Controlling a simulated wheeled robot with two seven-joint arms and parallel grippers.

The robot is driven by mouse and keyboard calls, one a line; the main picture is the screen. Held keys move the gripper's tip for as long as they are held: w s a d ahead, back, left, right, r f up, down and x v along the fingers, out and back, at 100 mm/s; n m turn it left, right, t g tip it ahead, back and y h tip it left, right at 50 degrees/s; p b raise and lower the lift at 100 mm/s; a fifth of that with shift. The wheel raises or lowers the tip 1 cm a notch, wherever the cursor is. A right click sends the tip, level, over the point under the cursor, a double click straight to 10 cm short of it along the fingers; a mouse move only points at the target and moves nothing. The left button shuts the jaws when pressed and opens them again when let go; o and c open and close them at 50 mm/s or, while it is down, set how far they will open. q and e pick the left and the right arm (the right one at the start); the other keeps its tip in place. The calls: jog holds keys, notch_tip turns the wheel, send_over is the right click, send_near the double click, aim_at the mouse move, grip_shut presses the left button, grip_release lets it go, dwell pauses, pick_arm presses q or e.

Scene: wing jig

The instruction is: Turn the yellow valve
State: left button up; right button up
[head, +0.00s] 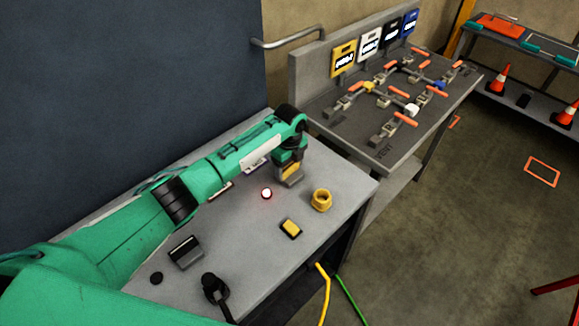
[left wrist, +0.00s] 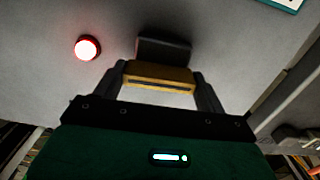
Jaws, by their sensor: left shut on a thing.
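My left gripper (head: 289,178) points down over the near grey table. It is shut on a yellow block with a dark grey part (head: 290,172), which also shows between the fingers in the left wrist view (left wrist: 160,77). I cannot tell whether the block touches the table. The valve board (head: 335,112) stands on the far bench, with several valves with orange handles. One valve there has a small yellow part (head: 368,86), near the left side, apart from my gripper. A yellow sign (head: 344,58) stands behind that side. My right gripper is not in view.
On the near table are a glowing red light (head: 266,193), a yellow ring-shaped part (head: 321,200), a yellow and black block (head: 290,228), a dark box (head: 186,252) and a black upright object (head: 212,287). Orange cones (head: 498,79) stand on a shelf at right.

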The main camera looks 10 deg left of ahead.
aim_at(290, 165)
pick_arm(q)
jog(key=shift+m, duration=0.3)
jog(key=o, duration=1)
jog(key=shift+r, duration=0.1)
notch_tip(290, 165, up, 14)
jog(key=b, duration=0.4)
jog(key=shift+f, duration=0.2)
jog(key=shift+s+f, duration=0.1)
